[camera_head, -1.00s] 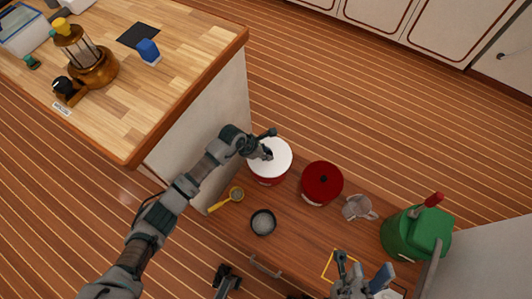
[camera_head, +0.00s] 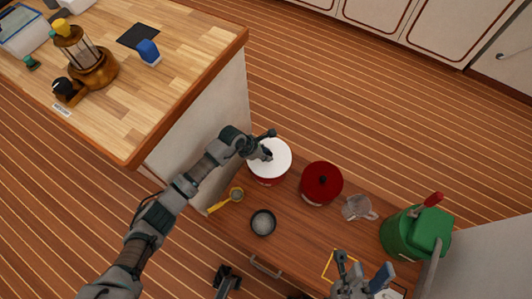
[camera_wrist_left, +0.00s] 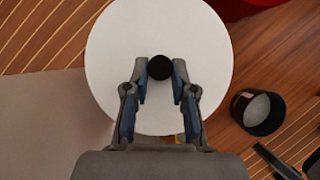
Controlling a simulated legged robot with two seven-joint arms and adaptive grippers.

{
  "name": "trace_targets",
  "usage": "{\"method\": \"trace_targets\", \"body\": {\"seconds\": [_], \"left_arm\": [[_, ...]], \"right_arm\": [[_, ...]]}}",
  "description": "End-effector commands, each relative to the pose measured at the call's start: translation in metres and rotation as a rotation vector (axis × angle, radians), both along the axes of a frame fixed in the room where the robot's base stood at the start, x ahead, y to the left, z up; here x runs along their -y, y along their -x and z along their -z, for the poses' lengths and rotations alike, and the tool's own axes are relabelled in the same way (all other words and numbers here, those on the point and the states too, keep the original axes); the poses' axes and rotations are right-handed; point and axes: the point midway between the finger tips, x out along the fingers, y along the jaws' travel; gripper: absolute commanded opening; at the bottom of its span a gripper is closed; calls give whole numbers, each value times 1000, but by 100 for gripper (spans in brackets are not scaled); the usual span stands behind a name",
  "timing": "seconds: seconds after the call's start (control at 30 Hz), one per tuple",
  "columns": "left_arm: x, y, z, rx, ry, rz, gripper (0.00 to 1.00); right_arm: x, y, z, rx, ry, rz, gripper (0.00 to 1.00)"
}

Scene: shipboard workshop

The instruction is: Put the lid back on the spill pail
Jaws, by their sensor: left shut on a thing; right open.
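A round white lid (camera_head: 275,151) with a black knob is over the red and white spill pail (camera_head: 270,181) on the low wooden bench. The lid looks level on or just at the pail's rim; I cannot tell whether it is fully seated. My left gripper (camera_head: 268,152) is shut on the lid's knob. In the left wrist view, the white lid (camera_wrist_left: 110,60) fills the middle and the black knob (camera_wrist_left: 160,67) is between the fingertips of my left gripper (camera_wrist_left: 160,76). My right gripper (camera_head: 364,266) is open at the bench's front right.
A dark red lidded pot (camera_head: 321,184) stands close to the pail's right. The worktop (camera_head: 185,75) rises at left.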

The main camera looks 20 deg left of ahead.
Motion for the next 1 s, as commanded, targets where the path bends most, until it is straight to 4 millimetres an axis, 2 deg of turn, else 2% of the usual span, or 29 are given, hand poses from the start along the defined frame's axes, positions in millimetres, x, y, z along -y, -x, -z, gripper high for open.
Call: {"method": "trace_targets", "body": {"seconds": [1.0], "left_arm": [[-1, 0, 7, 0, 0, -1, 0]], "right_arm": [[0, -1, 4, -4, -1, 0, 42]]}}
